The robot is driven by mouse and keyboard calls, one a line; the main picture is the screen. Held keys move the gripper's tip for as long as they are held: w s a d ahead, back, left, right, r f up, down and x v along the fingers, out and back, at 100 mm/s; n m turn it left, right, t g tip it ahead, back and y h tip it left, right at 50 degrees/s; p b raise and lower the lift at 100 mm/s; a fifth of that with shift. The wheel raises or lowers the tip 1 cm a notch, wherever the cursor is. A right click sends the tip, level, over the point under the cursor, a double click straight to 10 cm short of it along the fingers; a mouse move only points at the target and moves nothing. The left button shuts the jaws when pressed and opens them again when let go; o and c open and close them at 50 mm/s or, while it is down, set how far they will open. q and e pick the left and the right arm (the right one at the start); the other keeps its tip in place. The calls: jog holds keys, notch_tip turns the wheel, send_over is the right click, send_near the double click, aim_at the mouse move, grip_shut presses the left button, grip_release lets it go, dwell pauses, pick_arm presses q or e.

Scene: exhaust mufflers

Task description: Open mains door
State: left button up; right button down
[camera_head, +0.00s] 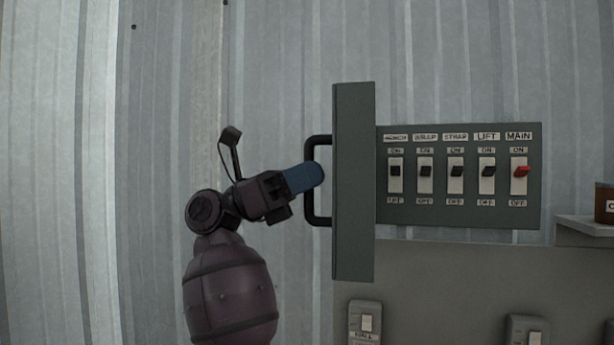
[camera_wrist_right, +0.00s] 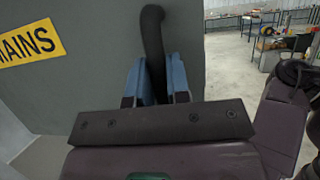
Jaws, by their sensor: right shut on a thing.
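The mains door (camera_head: 354,190) is a grey-green panel, swung out from the switch box and seen nearly edge-on in the head view. Its black handle (camera_head: 311,206) is on the door's left side. My right gripper (camera_head: 316,176) is shut on the handle, its blue fingers around the bar. In the right wrist view the handle (camera_wrist_right: 153,40) stands between the blue fingers (camera_wrist_right: 161,80), and the door face (camera_wrist_right: 110,80) bears a yellow MAINS label (camera_wrist_right: 30,42). The switch box (camera_head: 460,215) shows its row of switches, including a red MAIN switch (camera_head: 521,171). My left gripper is out of view.
A corrugated metal wall (camera_head: 150,80) is behind everything. Smaller switches (camera_head: 365,322) sit below the box. A shelf (camera_head: 590,225) with a brown container (camera_head: 604,200) is at the right. The wrist view shows open floor (camera_wrist_right: 225,55) and a cluttered workbench (camera_wrist_right: 250,20) beyond.

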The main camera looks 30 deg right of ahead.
jog(key=c, duration=1.1)
grip_release()
jog(key=shift+d, duration=0.1)
jog(key=shift+w, duration=0.1)
pick_arm(q)
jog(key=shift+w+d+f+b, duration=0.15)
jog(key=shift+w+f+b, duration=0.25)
jog(key=shift+b, duration=0.65)
pick_arm(e)
jog(key=v, duration=1)
jog(key=shift+w+a, duration=0.2)
jog(key=shift+a, duration=0.15)
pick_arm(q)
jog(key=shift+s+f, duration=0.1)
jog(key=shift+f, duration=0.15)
